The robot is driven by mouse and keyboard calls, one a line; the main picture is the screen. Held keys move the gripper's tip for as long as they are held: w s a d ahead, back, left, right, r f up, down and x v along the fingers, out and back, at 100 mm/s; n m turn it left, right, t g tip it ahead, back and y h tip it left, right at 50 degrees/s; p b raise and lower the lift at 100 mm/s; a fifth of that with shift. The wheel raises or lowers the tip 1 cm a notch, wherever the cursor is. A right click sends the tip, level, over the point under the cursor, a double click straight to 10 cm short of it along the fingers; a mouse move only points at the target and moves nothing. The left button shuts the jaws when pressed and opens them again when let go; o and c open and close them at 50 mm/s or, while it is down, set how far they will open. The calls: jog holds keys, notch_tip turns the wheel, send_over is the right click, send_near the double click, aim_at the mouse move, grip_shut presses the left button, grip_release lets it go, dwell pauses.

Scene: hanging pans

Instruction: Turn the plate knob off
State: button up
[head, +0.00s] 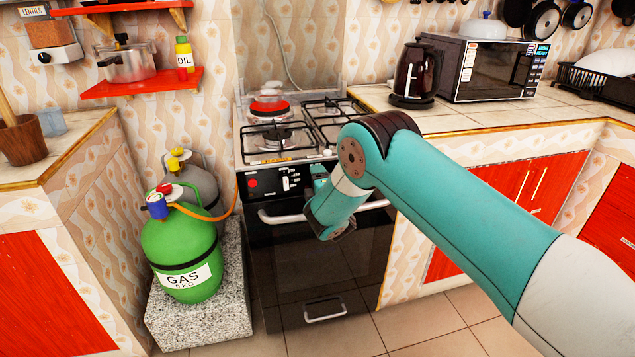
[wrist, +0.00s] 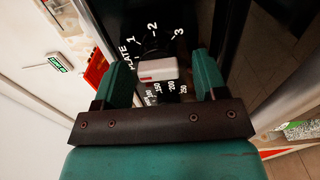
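The stove (head: 315,250) stands against the back wall, with a dark front panel holding a round red spot (head: 253,183) and white markings. In the wrist view, a pale grey knob (wrist: 158,70) with a red mark near its left end sits by the "PLATE" lettering and numbers 1, 2 and 3. My gripper (wrist: 160,62) is open, with one teal finger on each side of the knob. Gaps show between the knob and both fingers. In the head view, my wrist hides part of the panel, and the fingers are hard to make out.
An oven handle (head: 283,217) runs below the panel. A green gas cylinder (head: 182,252) and a grey one (head: 195,180) stand left of the stove, with an orange hose. A red round item (head: 268,105) is on the stove top. A kettle (head: 415,75) stands on the right counter.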

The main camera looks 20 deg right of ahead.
jog(key=s+b, duration=1.7)
jog(key=shift+s+b, duration=0.2)
jog(key=shift+b, duration=0.2)
